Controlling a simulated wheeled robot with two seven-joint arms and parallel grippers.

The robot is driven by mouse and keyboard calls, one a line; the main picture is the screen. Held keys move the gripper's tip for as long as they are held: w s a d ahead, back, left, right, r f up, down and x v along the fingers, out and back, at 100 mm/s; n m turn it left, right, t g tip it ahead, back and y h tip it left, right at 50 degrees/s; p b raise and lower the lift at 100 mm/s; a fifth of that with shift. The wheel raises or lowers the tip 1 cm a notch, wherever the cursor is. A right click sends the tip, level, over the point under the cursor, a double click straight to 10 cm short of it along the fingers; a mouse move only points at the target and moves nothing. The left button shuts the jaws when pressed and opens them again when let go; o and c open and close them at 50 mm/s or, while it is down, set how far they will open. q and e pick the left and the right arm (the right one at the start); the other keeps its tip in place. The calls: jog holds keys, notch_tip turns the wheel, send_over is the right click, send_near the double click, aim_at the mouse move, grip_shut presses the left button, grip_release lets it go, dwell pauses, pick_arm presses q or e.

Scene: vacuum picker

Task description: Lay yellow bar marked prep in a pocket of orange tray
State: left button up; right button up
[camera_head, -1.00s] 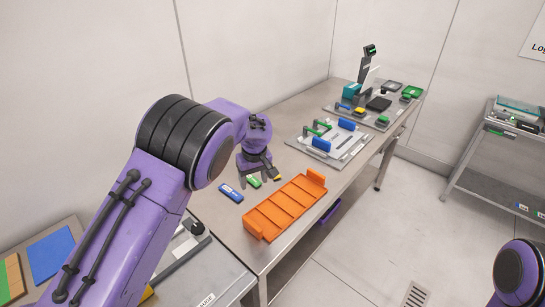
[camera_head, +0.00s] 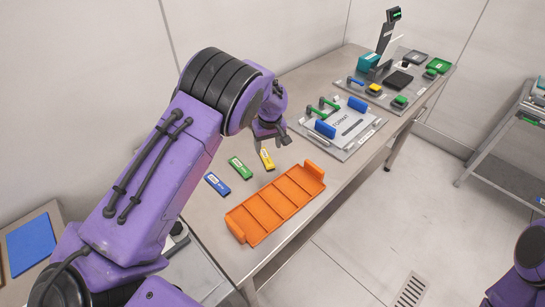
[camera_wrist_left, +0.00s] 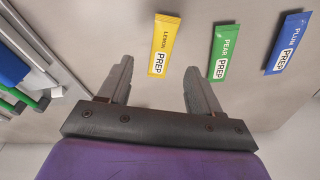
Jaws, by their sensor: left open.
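The yellow bar (camera_head: 267,159), marked LEMON PREP, lies flat on the steel table behind the orange tray. It also shows in the left wrist view (camera_wrist_left: 162,45), beyond my open fingers and between their lines. My left gripper (camera_head: 272,140) is open and empty, just behind the yellow bar and apart from it; its two fingers show in the left wrist view (camera_wrist_left: 158,88). The orange tray (camera_head: 238,227) has several empty pockets in a row and raised ends. Of my right arm only a purple part shows at the lower right; its gripper is out of view.
A green PEAR PREP bar (camera_head: 240,168) and a blue PLUM PREP bar (camera_head: 217,184) lie left of the yellow bar. A grey fixture with blue blocks and green handles (camera_head: 343,127) stands right of my gripper. Bare table lies between bars and tray.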

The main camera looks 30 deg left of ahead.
aim_at(266, 157)
pick_arm(q)
jog(key=f, duration=0.2)
jog(key=a+f+p, duration=0.1)
jog(key=f+p, duration=0.1)
jog(key=f, duration=0.1)
jog(key=shift+w+a+f, duration=0.2)
jog(key=shift+a+f, duration=0.1)
jog(key=shift+a, duration=0.05)
jog(key=shift+w+d+f, duration=0.1)
jog(key=shift+f, duration=0.15)
jog(key=shift+d, duration=0.1)
grip_shut()
